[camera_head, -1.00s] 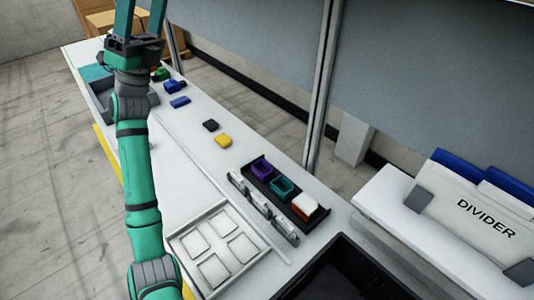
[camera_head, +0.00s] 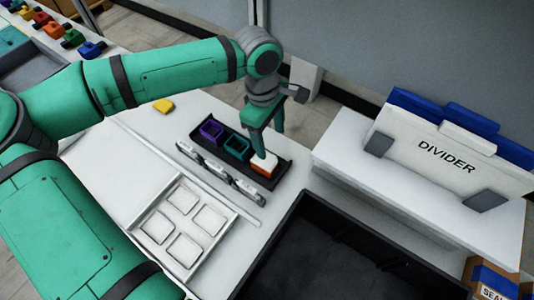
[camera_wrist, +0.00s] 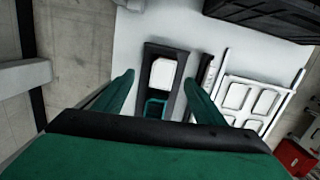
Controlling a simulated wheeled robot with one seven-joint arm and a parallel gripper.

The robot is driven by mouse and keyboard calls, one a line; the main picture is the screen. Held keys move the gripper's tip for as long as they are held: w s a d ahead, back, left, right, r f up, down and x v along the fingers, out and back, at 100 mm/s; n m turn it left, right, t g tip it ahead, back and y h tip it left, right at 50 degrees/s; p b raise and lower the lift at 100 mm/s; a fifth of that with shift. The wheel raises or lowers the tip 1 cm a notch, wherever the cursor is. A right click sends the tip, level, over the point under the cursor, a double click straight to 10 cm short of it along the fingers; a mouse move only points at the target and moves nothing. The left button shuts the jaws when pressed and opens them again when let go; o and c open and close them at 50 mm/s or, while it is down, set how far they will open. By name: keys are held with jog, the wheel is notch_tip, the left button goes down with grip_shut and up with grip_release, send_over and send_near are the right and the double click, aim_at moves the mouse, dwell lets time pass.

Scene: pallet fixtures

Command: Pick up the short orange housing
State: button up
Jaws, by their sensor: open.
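The short orange housing (camera_head: 262,168) has a white top and sits at the near right end of a narrow black tray (camera_head: 283,176). My gripper (camera_head: 267,143) is open and points down over that end of the tray, its fingers partly covering the housing. In the wrist view the white top (camera_wrist: 163,73) of the housing lies between the two spread fingertips of my gripper (camera_wrist: 159,77). I cannot tell how far above it the tips are. A teal housing (camera_head: 237,148) and a purple housing (camera_head: 211,130) stand in the same tray.
A metal rail fixture (camera_head: 218,172) runs beside the tray. A pale tray with square pockets (camera_head: 160,215) lies to the left. A large black bin (camera_head: 300,222) is in front. A divider panel (camera_head: 430,150) stands at right. A yellow part (camera_head: 163,105) lies behind.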

jog(key=shift+m+y, duration=0.3)
jog(key=shift+y, duration=0.3)
jog(key=f, duration=0.3)
jog(key=a+f, duration=0.1)
jog(key=f, duration=0.1)
jog(key=shift+f, duration=0.35)
jog(key=shift+s+d+f, duration=0.1)
jog(key=shift+d+f, duration=0.25)
jog(key=shift+f, duration=0.05)
jog(key=f, duration=0.5)
jog(key=shift+a, duration=0.4)
jog(key=shift+r, duration=0.1)
jog(key=c, duration=1.2)
